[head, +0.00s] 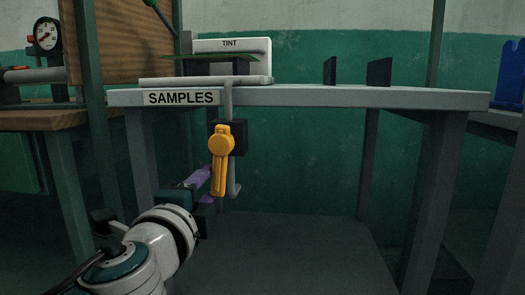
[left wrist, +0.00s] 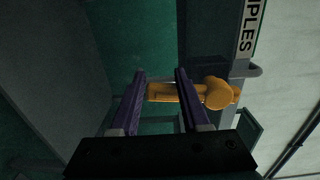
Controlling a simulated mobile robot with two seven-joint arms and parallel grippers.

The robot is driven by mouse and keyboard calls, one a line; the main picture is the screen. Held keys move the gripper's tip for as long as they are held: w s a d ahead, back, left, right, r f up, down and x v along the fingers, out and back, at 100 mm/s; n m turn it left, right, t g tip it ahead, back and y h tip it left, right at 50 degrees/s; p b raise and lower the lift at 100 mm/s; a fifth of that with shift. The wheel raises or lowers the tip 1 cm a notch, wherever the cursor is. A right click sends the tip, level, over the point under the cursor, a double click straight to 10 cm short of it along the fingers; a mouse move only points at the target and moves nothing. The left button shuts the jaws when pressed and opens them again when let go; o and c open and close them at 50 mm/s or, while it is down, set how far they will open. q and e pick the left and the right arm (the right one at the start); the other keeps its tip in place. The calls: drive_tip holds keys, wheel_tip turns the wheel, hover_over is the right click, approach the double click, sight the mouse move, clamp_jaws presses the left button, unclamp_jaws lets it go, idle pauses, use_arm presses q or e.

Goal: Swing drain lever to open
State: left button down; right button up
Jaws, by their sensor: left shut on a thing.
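The drain lever (head: 219,170) is orange-yellow with a round hub at its top and hangs nearly straight down in the head view. Its hub sits on a dark valve block (head: 238,138) on a thin grey pipe under the samples table. My left gripper (head: 210,187) reaches in from the lower left, its purple fingers at the lever's lower part. In the left wrist view, the lever (left wrist: 163,92) runs across between the two purple fingers of the gripper (left wrist: 161,80), which is shut on it. The fingers partly cover the lever there. My right gripper is not in view.
The grey table (head: 340,97) has a SAMPLES label (head: 181,98) on its front edge and carries a white TINT stand (head: 262,62) and two dark upright plates. A wooden bench with a gauge (head: 46,34) is at the left. Space under the table, right of the pipe, is clear.

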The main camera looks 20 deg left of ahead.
use_arm(q)
drive_tip(key=c, duration=0.8)
unclamp_jaws()
drive_tip(key=shift+w+d+r, duration=0.25)
drive_tip(key=shift+d+r, duration=0.35)
drive_tip(key=shift+d, duration=0.2)
drive_tip(key=shift+c, duration=0.2)
drive_tip(key=shift+o, duration=0.9)
drive_tip(key=shift+s, duration=0.1)
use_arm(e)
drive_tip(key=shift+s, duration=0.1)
use_arm(q)
drive_tip(key=shift+s+d+r+t+p, duration=0.15)
drive_tip(key=shift+s+t+p, duration=0.2)
drive_tip(key=shift+s, duration=0.4)
drive_tip(key=v, duration=0.5)
drive_tip(key=shift+s, duration=0.1)
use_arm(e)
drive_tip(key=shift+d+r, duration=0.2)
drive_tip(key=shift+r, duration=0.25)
use_arm(q)
drive_tip(key=shift+d+f, duration=0.1)
drive_tip(key=shift+f, duration=0.1)
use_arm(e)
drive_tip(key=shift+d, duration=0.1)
